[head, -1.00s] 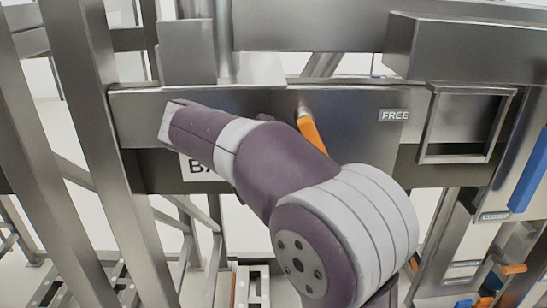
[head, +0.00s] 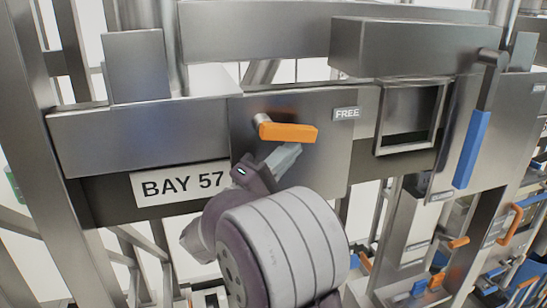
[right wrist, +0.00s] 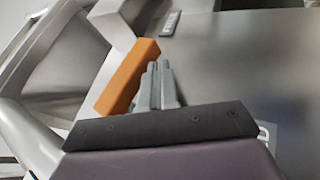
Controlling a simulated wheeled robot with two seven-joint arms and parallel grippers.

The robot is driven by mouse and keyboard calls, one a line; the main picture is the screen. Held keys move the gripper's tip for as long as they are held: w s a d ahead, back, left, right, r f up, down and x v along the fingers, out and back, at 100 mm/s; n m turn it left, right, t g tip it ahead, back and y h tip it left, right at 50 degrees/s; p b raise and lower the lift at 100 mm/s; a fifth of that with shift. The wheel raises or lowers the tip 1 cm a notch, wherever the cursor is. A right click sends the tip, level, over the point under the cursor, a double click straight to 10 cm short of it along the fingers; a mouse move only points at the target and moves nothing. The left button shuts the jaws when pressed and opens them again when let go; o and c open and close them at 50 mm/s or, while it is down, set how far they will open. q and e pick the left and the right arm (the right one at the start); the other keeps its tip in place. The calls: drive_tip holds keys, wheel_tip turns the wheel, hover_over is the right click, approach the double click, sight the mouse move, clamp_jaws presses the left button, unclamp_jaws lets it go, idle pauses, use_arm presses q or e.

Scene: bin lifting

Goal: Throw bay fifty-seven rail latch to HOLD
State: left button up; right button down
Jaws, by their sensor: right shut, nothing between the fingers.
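The bay 57 rail latch has an orange handle (head: 288,132) on a grey metal plate (head: 325,165). The handle points right, nearly level, from a pivot at its left end. A FREE label (head: 346,113) sits just above and right of its tip. No HOLD label is readable. My right gripper (head: 284,158) is just below the handle, shut and empty. In the right wrist view the closed fingers (right wrist: 158,85) lie right beside the orange handle (right wrist: 128,76); whether they touch it I cannot tell. My left gripper is not in view.
A BAY 57 sign (head: 180,184) is left of my right gripper. A square metal frame (head: 410,115) and a blue-handled lever (head: 472,148) stand to the right. A beam (head: 400,48) juts out above. More orange and blue handles are at lower right.

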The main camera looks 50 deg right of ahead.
drive_tip(key=shift+s+a+r+n+h, duration=0.2)
drive_tip(key=shift+s+r+n+h, duration=0.15)
drive_tip(key=shift+s+r, duration=0.25)
drive_tip(key=shift+w+d, duration=0.1)
drive_tip(key=shift+d, duration=0.2)
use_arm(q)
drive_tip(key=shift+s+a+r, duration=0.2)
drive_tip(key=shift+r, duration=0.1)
